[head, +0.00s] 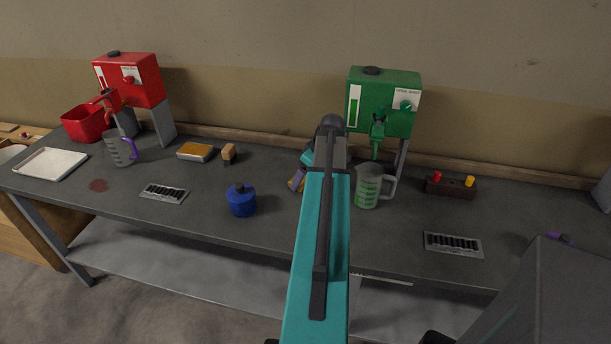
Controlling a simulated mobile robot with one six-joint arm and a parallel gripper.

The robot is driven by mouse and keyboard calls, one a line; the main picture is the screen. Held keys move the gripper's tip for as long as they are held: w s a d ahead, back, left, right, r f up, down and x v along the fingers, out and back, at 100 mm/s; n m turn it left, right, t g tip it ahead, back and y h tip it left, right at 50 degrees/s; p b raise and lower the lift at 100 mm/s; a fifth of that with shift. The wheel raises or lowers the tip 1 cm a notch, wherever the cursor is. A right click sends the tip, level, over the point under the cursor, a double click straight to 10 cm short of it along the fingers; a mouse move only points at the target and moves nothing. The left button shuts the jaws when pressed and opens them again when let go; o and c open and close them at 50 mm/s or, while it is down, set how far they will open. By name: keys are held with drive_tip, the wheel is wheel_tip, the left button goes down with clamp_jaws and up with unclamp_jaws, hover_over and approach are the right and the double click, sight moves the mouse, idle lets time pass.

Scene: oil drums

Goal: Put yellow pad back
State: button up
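My teal arm reaches over the bench in the middle of the head view. My gripper (297,181) is mostly hidden behind the arm, low over the bench between the blue pot and the green-marked jug. A purple and yellowish bit shows at its left edge. I cannot tell whether it is a finger or a held thing.
A red dispenser (128,80), red bin (84,123) and grey jug (121,148) stand left, by a white tray (51,163). A blue pot (241,200) stands front middle. A green dispenser (384,100), clear jug (368,187) and button block (451,187) are right. Two drain grates lie in front.

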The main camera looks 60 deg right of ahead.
drive_tip(key=o, duration=0.4)
drive_tip(key=shift+o, duration=0.2)
drive_tip(key=shift+r, duration=0.2)
drive_tip(key=b+v, duration=0.1)
drive_tip(key=v, duration=1.1)
drive_tip(key=shift+b, duration=0.4)
drive_tip(key=shift+w, duration=0.1)
